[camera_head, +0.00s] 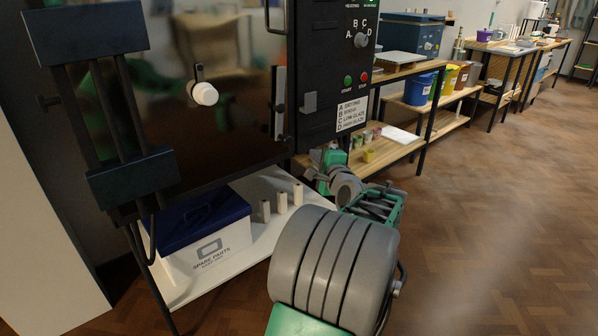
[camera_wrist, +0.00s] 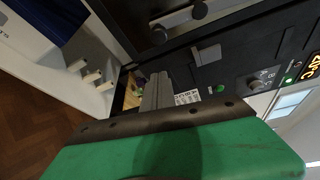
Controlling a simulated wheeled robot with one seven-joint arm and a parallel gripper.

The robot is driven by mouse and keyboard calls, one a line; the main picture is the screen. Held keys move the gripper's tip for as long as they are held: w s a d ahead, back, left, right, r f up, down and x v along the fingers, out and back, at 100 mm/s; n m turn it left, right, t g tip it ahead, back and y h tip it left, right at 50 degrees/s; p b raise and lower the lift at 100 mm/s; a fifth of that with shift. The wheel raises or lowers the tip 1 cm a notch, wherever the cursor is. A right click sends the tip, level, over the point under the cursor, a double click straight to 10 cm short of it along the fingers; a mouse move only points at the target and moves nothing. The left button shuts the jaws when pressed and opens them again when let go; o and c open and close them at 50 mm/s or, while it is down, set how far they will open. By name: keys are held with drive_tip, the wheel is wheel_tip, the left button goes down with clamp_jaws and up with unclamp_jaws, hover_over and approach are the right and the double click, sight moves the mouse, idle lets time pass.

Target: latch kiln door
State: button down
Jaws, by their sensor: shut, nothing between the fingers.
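The kiln door (camera_head: 150,130) is a dark, glossy panel; it looks closed or nearly so, and I cannot tell whether it is fully flush. A white round knob (camera_head: 205,93) is on its face. A vertical metal handle (camera_head: 279,103) runs along its right edge and shows in the wrist view as a grey bar (camera_wrist: 180,18). A grey catch block (camera_head: 309,103) is on the kiln front just right of the handle; it also shows in the wrist view (camera_wrist: 207,55). My gripper (camera_head: 324,166) is shut and empty, below and right of the handle, apart from it.
The control panel (camera_head: 360,40) has a dial and start and stop buttons. Below the kiln, a white shelf (camera_head: 185,285) holds a blue-lidded spare parts box (camera_head: 200,235) and several white posts (camera_head: 282,203). Shelving with small jars (camera_head: 369,156) is behind my gripper. The floor at right is clear.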

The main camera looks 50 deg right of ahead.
drive_tip(key=w+d+b, duration=0.3)
drive_tip(key=w, duration=0.5)
drive_tip(key=shift+w+r+m+h, duration=0.15)
drive_tip(key=shift+m+h, duration=0.15)
idle(0.4)
drive_tip(key=shift+r, duration=0.1)
drive_tip(key=shift+p, duration=0.35)
